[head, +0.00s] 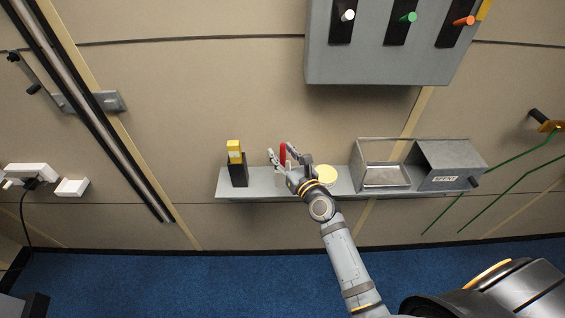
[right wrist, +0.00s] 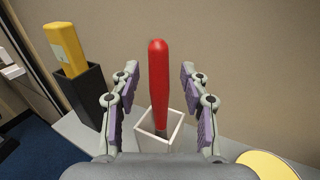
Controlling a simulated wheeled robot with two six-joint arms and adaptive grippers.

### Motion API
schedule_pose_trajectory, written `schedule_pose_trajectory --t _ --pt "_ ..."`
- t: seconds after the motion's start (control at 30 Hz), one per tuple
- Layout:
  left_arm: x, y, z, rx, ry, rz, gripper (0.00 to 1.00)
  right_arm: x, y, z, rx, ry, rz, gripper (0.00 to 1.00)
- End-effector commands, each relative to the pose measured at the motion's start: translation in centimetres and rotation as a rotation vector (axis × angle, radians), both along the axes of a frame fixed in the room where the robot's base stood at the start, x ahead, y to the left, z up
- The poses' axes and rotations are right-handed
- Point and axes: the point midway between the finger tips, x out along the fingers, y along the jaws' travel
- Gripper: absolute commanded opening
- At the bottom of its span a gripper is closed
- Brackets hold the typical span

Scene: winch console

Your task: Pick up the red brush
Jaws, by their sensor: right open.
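The red brush (right wrist: 158,85) stands upright in a white square holder (right wrist: 146,130), its red handle sticking up and its lower end hidden inside. In the head view the red handle (head: 283,154) shows just between my right gripper's fingers. My right gripper (head: 281,158) is open, one finger on each side of the handle. In the right wrist view the fingers of the gripper (right wrist: 160,85) stand apart from the handle, with a gap on both sides. My left gripper is not in view.
A yellow-topped item (head: 234,147) stands in a black holder (head: 238,173) left of the brush on the grey shelf (head: 262,184). A pale yellow disc (head: 326,174) and an open metal box (head: 386,176) are to the right. A grey console (head: 385,62) hangs above.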

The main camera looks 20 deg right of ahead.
Motion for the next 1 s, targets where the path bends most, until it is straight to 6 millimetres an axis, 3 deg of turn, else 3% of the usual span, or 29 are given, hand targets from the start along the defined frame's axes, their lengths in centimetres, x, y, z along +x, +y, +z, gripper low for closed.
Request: schedule_pose_trajectory --t 0.1,0.43,0.7,1.0 --pt "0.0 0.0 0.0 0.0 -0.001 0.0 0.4 0.0 0.0 0.0 0.0 0.0 0.0 0.43" --pt "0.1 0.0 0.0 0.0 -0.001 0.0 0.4 -0.1 0.0 0.0 0.0 0.0 0.0 0.0" --pt "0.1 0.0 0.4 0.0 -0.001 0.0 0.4 -0.1 0.0 0.5 0.0 -0.001 0.0 0.0" --pt "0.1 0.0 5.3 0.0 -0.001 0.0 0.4 0.0 0.0 7.3 -0.003 -0.003 0.0 0.0"
